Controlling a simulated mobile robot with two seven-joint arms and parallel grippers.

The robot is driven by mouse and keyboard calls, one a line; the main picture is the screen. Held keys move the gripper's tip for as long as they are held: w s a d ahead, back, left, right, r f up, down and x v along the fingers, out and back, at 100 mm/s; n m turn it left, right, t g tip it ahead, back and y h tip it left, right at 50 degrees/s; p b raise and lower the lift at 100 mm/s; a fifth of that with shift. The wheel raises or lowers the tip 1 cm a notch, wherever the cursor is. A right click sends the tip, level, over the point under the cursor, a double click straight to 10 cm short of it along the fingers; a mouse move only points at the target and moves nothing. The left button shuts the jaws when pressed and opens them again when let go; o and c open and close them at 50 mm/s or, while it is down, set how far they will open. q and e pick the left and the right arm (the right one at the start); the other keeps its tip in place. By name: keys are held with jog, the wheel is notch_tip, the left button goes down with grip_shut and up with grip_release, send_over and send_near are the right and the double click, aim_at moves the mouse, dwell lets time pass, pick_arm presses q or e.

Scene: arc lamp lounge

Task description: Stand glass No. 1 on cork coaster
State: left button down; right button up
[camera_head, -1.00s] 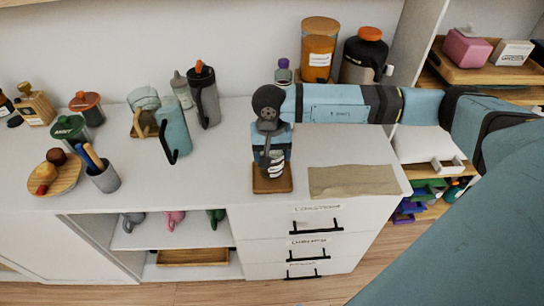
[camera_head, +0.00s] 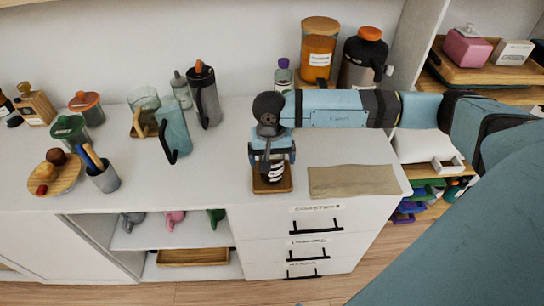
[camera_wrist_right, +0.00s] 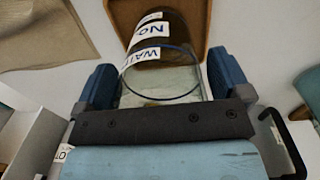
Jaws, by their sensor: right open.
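The glass (camera_head: 273,172) stands on the brown cork coaster (camera_head: 286,185) near the front of the white cabinet top. In the right wrist view the glass (camera_wrist_right: 163,50) has white labels with the letters "NO" and "WAT" readable, its lower part looks dark, and the coaster (camera_wrist_right: 118,14) shows around its base. My right gripper (camera_head: 272,153) is over the coaster with its jaws open. In the wrist view its blue fingers (camera_wrist_right: 163,85) are on either side of the glass, with a small gap visible. The number on the label is not readable. My left gripper is out of view.
A beige cloth (camera_head: 353,181) lies right of the coaster. A blue-grey pitcher (camera_head: 175,130) and a dark bottle (camera_head: 204,95) stand to the left. An orange-filled jar (camera_head: 318,50) and a dark jug (camera_head: 361,62) stand behind my right arm. The surface left of the coaster is clear.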

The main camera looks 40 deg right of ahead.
notch_tip(320, 180, up, 12)
jog(key=s+a+m+t+y, duration=0.2)
jog(key=s+a+m+y, duration=0.2)
jog(key=a+m+y, duration=0.8)
jog(key=s+a+m+t+y, duration=0.1)
jog(key=s+a+m+y, duration=0.3)
jog(key=a+m+y, duration=0.75)
jog(key=w+d+f+m+t+h, duration=0.15)
jog(key=f+m+t+h, duration=0.4)
jog(key=m, duration=0.65)
jog(key=w+d+f+m+t+h, duration=0.1)
jog(key=d+f+m+t+h, duration=0.15)
jog(key=m+t+h, duration=0.6)
jog(key=s+d+f+m+g+h, duration=0.2)
jog(key=s+f+m, duration=0.4)
jog(key=f+m, duration=0.3)
jog(key=s+d+f+m+g+h, duration=0.3)
jog(key=s+f+m, duration=0.3)
jog(key=f+m, duration=0.3)
jog(key=shift+d+f+m+g+h, duration=0.25)
jog(key=shift+d+m+g+h, duration=0.1)
jog(key=shift+d+m+g, duration=0.45)
